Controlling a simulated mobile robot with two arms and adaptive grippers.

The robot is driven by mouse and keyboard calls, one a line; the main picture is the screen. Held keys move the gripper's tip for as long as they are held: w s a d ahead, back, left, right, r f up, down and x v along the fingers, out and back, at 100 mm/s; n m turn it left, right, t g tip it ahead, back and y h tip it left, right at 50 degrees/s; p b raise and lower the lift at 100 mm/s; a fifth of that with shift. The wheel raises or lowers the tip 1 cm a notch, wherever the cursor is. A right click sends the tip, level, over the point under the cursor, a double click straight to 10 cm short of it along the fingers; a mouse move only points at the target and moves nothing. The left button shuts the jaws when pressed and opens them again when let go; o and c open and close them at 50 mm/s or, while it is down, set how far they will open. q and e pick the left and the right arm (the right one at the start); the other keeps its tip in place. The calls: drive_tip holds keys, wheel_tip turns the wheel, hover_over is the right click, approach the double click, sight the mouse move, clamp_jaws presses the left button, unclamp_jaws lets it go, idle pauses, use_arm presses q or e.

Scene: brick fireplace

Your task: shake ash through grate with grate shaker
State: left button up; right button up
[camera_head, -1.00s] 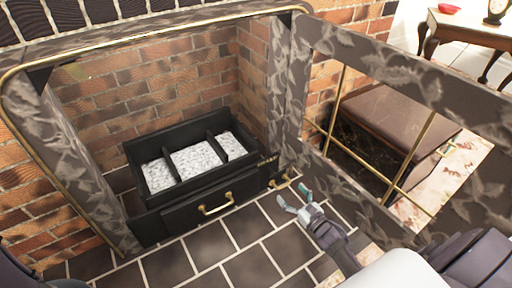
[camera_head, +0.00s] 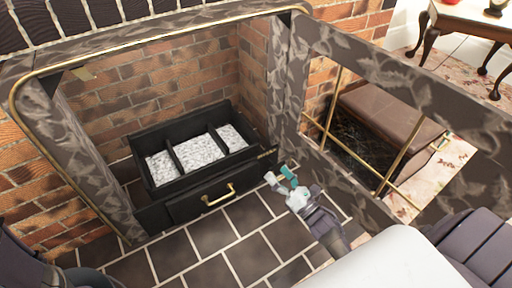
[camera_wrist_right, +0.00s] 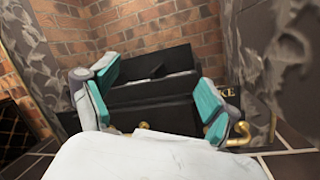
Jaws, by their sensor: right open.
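A black grate box (camera_head: 222,168) with pale ash (camera_head: 198,151) in three compartments sits in the brick firebox. Its front has a brass drawer handle (camera_head: 218,195). A gold-lettered label (camera_head: 267,154) is at its right end, cut by the finger in the right wrist view, where "KE" reads. The brass shaker handle (camera_wrist_right: 241,132) shows below the label, partly behind a finger; in the head view my gripper covers it. My right gripper (camera_head: 281,176), with teal finger pads, is open at the box's right front corner. I cannot tell whether it touches the handle. My left gripper is out of view.
An open fireplace door frame (camera_head: 415,95) with brass bars stands close to the right of my right arm. Behind it is a brown lidded box (camera_head: 392,115). A wooden table (camera_head: 470,22) is at the far right. Dark floor tiles (camera_head: 190,255) in front are clear.

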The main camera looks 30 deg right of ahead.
drive_tip(key=s+a+r+m+t+y+p, duration=0.1)
drive_tip(key=a+r+m+y, duration=0.1)
drive_tip(key=r, duration=0.6)
drive_tip(key=a+r+m+t+y+p, duration=0.1)
drive_tip(key=a+r+m+y+p, duration=0.1)
drive_tip(key=a+r+m, duration=0.2)
drive_tip(key=shift+s+a+r, duration=0.35)
drive_tip(key=shift+a+r, duration=0.95)
drive_tip(key=shift+r, duration=0.95)
drive_tip(key=shift+c, duration=0.4)
